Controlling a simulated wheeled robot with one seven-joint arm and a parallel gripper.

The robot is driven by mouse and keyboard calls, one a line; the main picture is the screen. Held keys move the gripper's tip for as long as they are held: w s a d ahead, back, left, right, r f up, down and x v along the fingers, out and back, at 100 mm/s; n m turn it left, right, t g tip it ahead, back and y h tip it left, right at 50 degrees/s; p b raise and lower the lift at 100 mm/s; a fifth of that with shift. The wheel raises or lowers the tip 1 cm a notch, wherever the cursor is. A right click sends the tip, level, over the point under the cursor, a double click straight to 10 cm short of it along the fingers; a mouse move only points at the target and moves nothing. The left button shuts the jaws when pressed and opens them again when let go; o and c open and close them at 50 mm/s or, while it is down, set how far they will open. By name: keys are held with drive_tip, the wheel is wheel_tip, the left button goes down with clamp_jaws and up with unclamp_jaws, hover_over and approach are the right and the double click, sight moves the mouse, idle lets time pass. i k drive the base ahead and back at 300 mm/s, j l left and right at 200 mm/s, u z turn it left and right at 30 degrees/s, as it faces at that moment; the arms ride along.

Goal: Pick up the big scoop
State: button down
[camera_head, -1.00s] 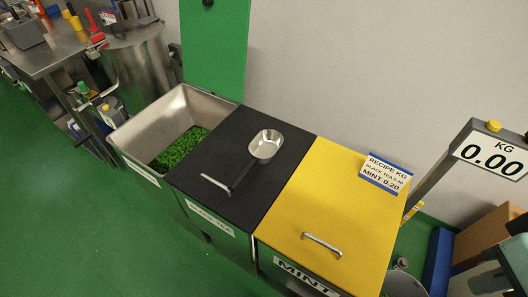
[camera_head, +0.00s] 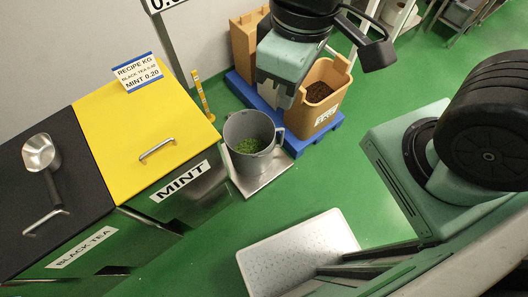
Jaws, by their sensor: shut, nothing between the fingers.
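A metal scoop (camera_head: 38,152) with an oval bowl and a dark handle lies on the black lid (camera_head: 85,185) of the black tea bin, at the left of the view. Its bowl points to the back and its handle toward the front of the lid. It is the only scoop in view. My gripper (camera_head: 283,99) is at the top middle, far to the right of the scoop. It is shut and empty, and in the picture it overlaps the area beside a tan tub.
The yellow mint lid (camera_head: 125,130) lies between scoop and gripper, with a recipe card (camera_head: 137,72) on it. A grey jug (camera_head: 227,148) with green leaves stands on a scale plate (camera_head: 262,178). A tan tub (camera_head: 318,112) stands on a blue pallet (camera_head: 301,142).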

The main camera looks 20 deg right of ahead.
sight(41, 154)
drive_tip(key=u, duration=1.45)
drive_tip(key=i+u, duration=0.15)
drive_tip(key=i, duration=0.55)
